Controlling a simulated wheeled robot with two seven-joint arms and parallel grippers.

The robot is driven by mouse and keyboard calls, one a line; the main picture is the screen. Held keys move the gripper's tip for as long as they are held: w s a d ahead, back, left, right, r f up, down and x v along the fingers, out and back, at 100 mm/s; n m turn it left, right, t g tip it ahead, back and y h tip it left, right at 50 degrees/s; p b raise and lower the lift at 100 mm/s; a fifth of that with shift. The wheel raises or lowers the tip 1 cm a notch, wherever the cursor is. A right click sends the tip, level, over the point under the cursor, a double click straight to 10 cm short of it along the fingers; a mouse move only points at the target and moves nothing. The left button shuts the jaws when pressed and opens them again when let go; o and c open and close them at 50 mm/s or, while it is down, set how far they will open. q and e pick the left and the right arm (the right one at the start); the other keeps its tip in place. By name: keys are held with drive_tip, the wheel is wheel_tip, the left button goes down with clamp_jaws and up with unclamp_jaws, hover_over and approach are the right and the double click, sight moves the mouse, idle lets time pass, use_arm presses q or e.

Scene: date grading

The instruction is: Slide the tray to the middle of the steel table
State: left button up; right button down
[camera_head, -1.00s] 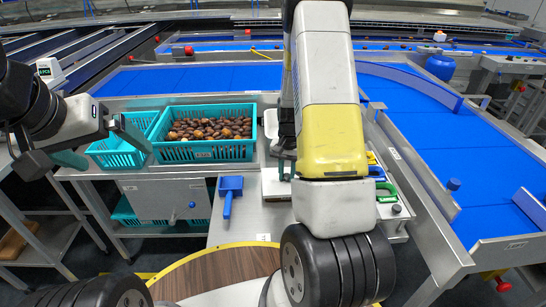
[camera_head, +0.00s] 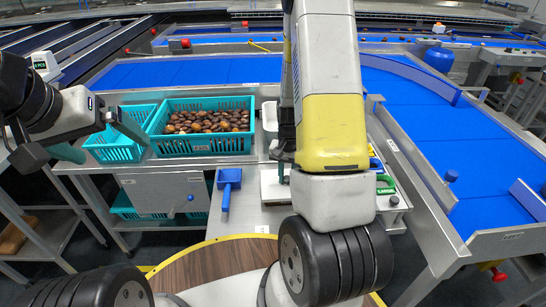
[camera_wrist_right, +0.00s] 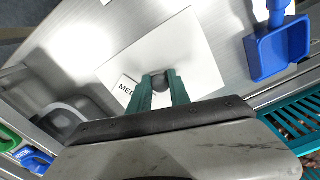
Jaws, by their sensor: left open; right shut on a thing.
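The white flat tray (camera_wrist_right: 190,55) lies on the steel table (camera_wrist_right: 225,20) in the right wrist view, with a partly hidden label starting "ME". In the head view the tray (camera_head: 270,190) shows partly beside my right arm. My right gripper (camera_wrist_right: 160,79) is shut on a dark round knob (camera_wrist_right: 160,85) over the tray. In the head view its fingers (camera_head: 282,170) are mostly hidden by my arm. My left gripper (camera_head: 108,146) is open and empty, in front of the left teal basket (camera_head: 118,142).
A teal crate of dates (camera_head: 205,146) stands behind the table's left part. A blue scoop (camera_head: 228,182) lies left of the tray. Green-handled (camera_head: 385,184) and blue items sit at the right edge. Bare steel (camera_head: 250,215) shows in front of the tray.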

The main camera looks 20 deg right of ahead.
sight(288, 191)
drive_tip(key=shift+s+a, duration=0.15)
drive_tip(key=shift+s, duration=0.55)
drive_tip(key=shift+s+a, duration=0.15)
drive_tip(key=shift+s, duration=0.55)
drive_tip(key=shift+s+a, duration=0.1)
drive_tip(key=shift+s, duration=0.2)
drive_tip(key=c, duration=1.1)
unclamp_jaws()
drive_tip(key=shift+o, duration=0.3)
drive_tip(key=o, duration=0.3)
drive_tip(key=shift+r, duration=4)
